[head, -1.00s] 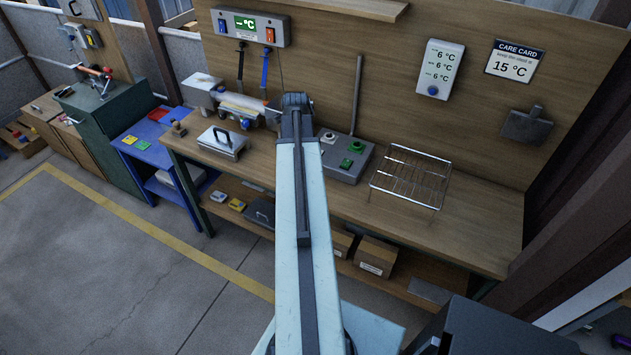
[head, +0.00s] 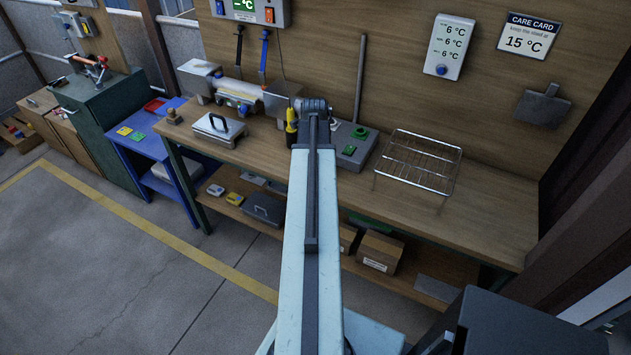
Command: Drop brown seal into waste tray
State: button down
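A small brown stamp-like piece (head: 174,117) stands at the left end of the wooden bench; I cannot tell if it is the brown seal. A shallow red tray (head: 154,106) lies at the back of the blue table; I cannot tell if it is the waste tray. My arm reaches forward over the bench, and its far joint is near the grey machine. My gripper's fingers are hidden beyond the arm, so I cannot see whether they hold anything. A yellow and black upright piece (head: 291,127) shows just left of the arm's end.
The wooden bench (head: 480,222) carries a metal plate with a handle (head: 219,129), a grey machine (head: 238,96), a grey box with green buttons (head: 352,150) and a wire rack (head: 418,163). Its right end is clear. Cardboard boxes (head: 379,252) sit on the shelf below.

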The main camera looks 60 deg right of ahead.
jog(key=shift+f, duration=0.9)
jog(key=shift+r, duration=0.25)
jog(key=shift+f, duration=0.25)
jog(key=c, duration=1.5)
grip_release()
jog(key=shift+r, duration=0.1)
jog(key=shift+c, duration=0.2)
notch_tip(320, 180, up, 12)
jog(key=p, duration=1.2)
jog(key=shift+r, duration=0.25)
jog(key=shift+f, duration=0.1)
